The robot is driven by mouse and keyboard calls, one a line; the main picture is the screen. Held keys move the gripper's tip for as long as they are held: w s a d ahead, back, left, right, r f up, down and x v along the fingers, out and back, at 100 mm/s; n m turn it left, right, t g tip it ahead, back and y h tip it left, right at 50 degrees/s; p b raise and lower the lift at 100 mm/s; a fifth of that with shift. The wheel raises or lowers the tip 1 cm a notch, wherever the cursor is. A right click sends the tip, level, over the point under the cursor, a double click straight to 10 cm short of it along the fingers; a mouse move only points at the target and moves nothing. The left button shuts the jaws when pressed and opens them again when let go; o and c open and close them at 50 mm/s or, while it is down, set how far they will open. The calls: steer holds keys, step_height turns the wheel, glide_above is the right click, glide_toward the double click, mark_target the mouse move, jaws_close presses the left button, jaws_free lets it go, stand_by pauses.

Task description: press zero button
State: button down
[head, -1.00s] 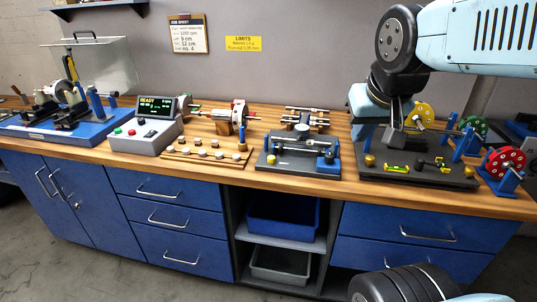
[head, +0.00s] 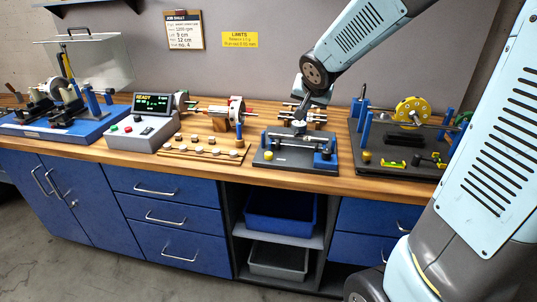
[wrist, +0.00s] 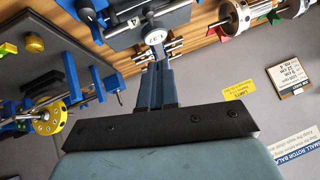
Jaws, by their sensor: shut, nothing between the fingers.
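A small grey balance stand (head: 290,166) with a crossbar and a blue block (head: 325,160) stands on the bench at centre. My gripper (head: 299,126) is above its back part, fingers pointing down. In the wrist view my gripper (wrist: 156,66) is shut and empty, and its tips line up with a round white dial (wrist: 155,37) on the stand. I cannot tell whether they touch. A grey control box (head: 145,133) with a lit "READY" screen (head: 152,103) and green (head: 114,129) and red (head: 129,129) buttons stands to the left. No button label for zero is legible.
A wooden tray with small weights (head: 205,150) lies left of the stand. A rotor rig with a yellow wheel (head: 412,111) is to the right. A blue balancing machine (head: 65,122) stands far left. The bench's front edge (head: 200,170) is clear.

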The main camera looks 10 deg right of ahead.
mark_target(270, 155)
steer(key=w+a+f+y, duration=0.3)
steer(key=w+a+f, duration=0.5)
steer(key=f, duration=0.1)
steer(key=shift+w+a+m, duration=0.35)
steer(key=shift+m, duration=0.05)
steer(key=shift+f, duration=4.4)
steer(key=shift+f, duration=0.35)
